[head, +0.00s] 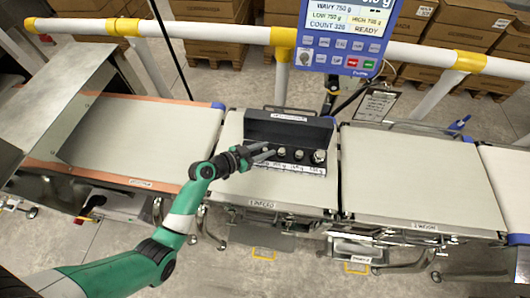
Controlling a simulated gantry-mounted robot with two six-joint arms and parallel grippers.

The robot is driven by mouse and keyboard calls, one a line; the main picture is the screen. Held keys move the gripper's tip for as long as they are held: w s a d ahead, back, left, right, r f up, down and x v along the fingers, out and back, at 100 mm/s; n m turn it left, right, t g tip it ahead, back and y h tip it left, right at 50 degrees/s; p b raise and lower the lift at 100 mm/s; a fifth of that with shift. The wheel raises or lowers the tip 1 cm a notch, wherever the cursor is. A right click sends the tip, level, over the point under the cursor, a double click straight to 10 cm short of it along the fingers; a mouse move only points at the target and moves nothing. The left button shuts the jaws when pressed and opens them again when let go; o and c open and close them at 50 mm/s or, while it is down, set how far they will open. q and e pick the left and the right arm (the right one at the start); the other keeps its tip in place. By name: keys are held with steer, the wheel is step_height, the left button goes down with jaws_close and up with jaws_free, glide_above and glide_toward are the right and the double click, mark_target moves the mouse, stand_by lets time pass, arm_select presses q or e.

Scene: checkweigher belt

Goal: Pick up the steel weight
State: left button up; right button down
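An open black case (289,127) sits on the middle infeed belt, its lid raised at the back. Small steel weights stand in a row in it: one at the left (281,152), one in the middle (299,155) and a larger one at the right (319,157). A pale label strip runs along the case's front. My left gripper (266,153) is at the case's left end, its two fingers apart and pointing right at the leftmost weight. The fingers hide the left end of the row. I see nothing held. My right gripper is out of view.
The belt (240,187) is bare around the case. A weigh belt (405,180) lies to the right and another belt (140,135) to the left, beside a metal hood (70,85). A blue display (343,35), a clipboard (377,103) and a white-yellow rail stand behind.

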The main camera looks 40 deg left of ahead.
mark_target(265, 149)
arm_select(q)
steer(key=shift+w+f, duration=0.1)
steer(key=shift+w, duration=0.1)
steer(key=shift+c, duration=0.2)
jaws_close()
steer(key=shift+r+p, duration=0.3)
steer(key=shift+r, duration=0.15)
step_height(265, 149, up, 2)
steer(key=shift+r+p, duration=0.25)
steer(key=shift+p, duration=0.3)
steer(key=s+d+r+p, duration=0.5)
steer(key=s+d+r, duration=0.4)
steer(key=d, duration=0.1)
steer(key=shift+s+d+r+p, duration=0.15)
steer(key=shift+s+r+p, duration=0.15)
steer(key=shift+r, duration=0.05)
